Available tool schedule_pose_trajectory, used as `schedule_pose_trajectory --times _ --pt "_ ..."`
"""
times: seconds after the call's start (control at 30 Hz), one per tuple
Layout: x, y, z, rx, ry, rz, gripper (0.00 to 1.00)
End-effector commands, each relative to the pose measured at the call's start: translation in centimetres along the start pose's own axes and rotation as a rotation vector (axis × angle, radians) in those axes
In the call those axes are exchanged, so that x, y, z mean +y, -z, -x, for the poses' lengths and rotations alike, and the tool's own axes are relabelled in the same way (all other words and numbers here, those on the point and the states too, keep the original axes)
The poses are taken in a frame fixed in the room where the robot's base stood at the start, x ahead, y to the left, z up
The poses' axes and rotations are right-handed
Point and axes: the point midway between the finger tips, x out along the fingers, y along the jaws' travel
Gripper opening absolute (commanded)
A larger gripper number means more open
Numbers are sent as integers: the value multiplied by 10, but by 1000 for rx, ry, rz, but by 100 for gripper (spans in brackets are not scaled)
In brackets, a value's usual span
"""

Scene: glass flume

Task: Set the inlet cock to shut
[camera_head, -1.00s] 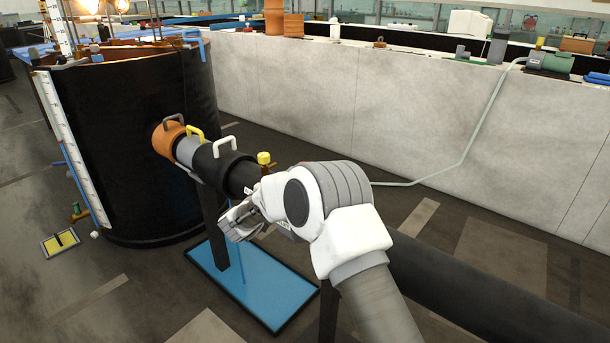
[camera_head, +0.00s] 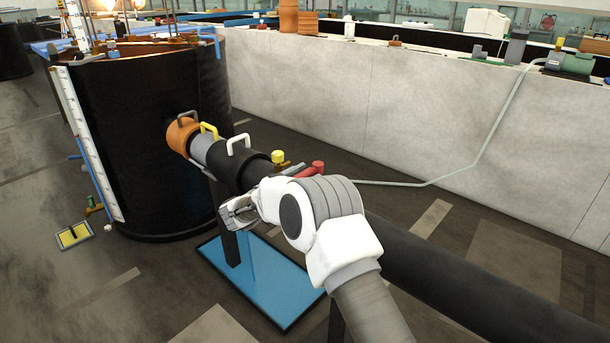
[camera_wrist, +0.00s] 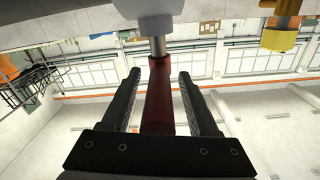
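The inlet cock's red handle (camera_head: 312,168) shows just past my wrist in the head view, beside the black pipe fitting (camera_head: 240,166). In the wrist view the red handle (camera_wrist: 158,95) hangs on a grey stem from a pale body. My gripper (camera_head: 236,212) is beside the pipe, its tips partly hard to make out in the head view. In the wrist view my gripper (camera_wrist: 160,92) is open, with a dark finger on each side of the handle and gaps between. I cannot tell how deep the handle lies between the fingers.
A yellow knob (camera_head: 278,157) stands on the pipe close to the handle. A blue tray (camera_head: 262,285) lies below. A long dark pipe (camera_head: 470,275) runs right.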

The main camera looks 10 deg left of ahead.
Motion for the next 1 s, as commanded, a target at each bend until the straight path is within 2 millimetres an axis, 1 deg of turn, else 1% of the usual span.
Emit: schedule_pose_trajectory --times 0.17,0.23,0.37,0.47,0.8,0.9,1.0 --pt "0 0 1 0 1 1 61" --pt "0 0 4 -1 1 1 61" --pt "-2 1 21 -2 5 2 61" --pt "-2 2 43 -2 6 2 61" --pt "-1 1 126 -2 5 1 61" --pt "-1 1 145 -1 3 2 61" --pt "-1 1 160 0 2 1 61"
